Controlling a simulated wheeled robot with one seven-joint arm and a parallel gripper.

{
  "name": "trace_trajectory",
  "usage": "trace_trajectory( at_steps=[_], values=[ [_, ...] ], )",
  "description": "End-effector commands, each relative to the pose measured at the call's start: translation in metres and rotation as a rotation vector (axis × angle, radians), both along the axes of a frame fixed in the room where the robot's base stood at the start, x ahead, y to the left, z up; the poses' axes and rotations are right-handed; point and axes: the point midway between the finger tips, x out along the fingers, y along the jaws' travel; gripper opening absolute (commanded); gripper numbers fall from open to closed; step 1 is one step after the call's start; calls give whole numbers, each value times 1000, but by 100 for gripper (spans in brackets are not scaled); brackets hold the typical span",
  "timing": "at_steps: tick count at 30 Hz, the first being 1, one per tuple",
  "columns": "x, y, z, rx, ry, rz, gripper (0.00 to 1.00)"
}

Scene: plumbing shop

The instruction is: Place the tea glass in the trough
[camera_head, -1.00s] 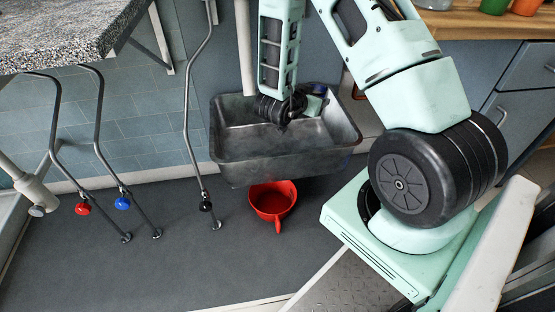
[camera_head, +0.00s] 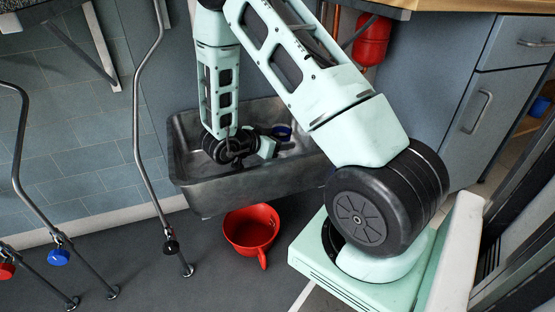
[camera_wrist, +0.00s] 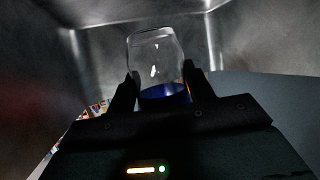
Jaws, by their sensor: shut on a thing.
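The tea glass (camera_wrist: 155,52) is clear, with blue showing at its lower part, and stands out between the two fingers in the wrist view. My gripper (camera_wrist: 160,82) is shut on it. In the head view my gripper (camera_head: 270,147) is inside the grey metal trough (camera_head: 245,188), toward its right half. A small blue patch (camera_head: 282,131) shows just beyond the fingers there; the clear glass itself is hard to make out. The trough walls (camera_wrist: 130,20) surround the glass in the wrist view. I cannot tell whether the glass touches the trough floor.
A red pot (camera_head: 251,232) is on the floor before the trough. Bent metal pipes with red and blue valve knobs (camera_head: 59,257) stand at the left. A red tank (camera_head: 372,42) hangs behind my arm. A grey cabinet (camera_head: 500,80) is at the right.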

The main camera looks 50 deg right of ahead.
Motion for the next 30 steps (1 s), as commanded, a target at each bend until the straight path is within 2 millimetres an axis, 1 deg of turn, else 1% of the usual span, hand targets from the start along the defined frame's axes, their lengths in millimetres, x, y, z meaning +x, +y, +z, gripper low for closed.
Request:
trace_trajectory(
  at_steps=[6,9,17,30],
  values=[
    [0,0,-30,0,1,-1,29],
    [0,0,-40,0,0,-1,29],
    [0,0,-38,-1,-1,0,29],
    [0,0,-50,-1,1,1,29]
  ],
)
